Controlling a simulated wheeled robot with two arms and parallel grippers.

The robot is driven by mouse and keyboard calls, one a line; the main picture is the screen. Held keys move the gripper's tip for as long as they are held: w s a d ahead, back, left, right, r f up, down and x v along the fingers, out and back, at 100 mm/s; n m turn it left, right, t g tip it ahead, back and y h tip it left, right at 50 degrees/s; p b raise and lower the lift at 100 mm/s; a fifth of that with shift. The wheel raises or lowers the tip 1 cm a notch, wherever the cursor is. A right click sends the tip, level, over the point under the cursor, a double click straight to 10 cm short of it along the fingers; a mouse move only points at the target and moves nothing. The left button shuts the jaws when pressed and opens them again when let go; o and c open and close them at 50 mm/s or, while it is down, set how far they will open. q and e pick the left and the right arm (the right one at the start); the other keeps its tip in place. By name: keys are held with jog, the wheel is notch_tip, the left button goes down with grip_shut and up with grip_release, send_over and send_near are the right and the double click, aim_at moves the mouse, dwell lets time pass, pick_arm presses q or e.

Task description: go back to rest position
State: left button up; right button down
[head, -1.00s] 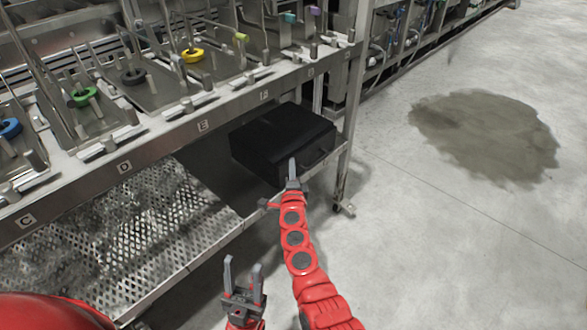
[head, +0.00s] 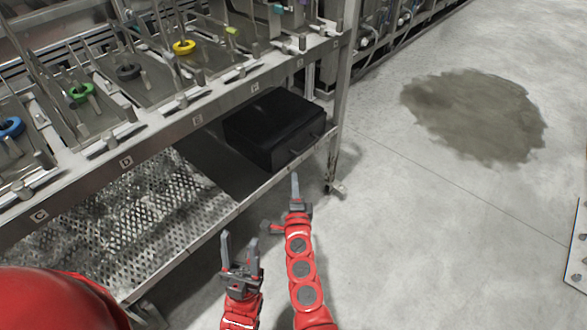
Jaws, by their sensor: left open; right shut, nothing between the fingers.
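My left gripper (head: 241,256) is open and empty at the lower middle, its two fingers apart and pointing up in the picture. My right gripper (head: 295,188) is shut and empty, in front of the lower shelf and just below the black case in the picture. A black case (head: 274,128) with a front handle lies on the right part of the lower shelf (head: 170,215). Neither gripper holds it, and a gap shows between it and the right gripper.
The upper rack (head: 145,143) carries several coloured rings and lettered labels. A rack leg (head: 337,150) stands right of the case. Open concrete floor with a dark wet patch (head: 476,115) lies to the right. A pale panel (head: 577,245) shows at the right edge.

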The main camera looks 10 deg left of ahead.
jog(key=shift+s+d, duration=0.15)
jog(key=shift+s, duration=0.2)
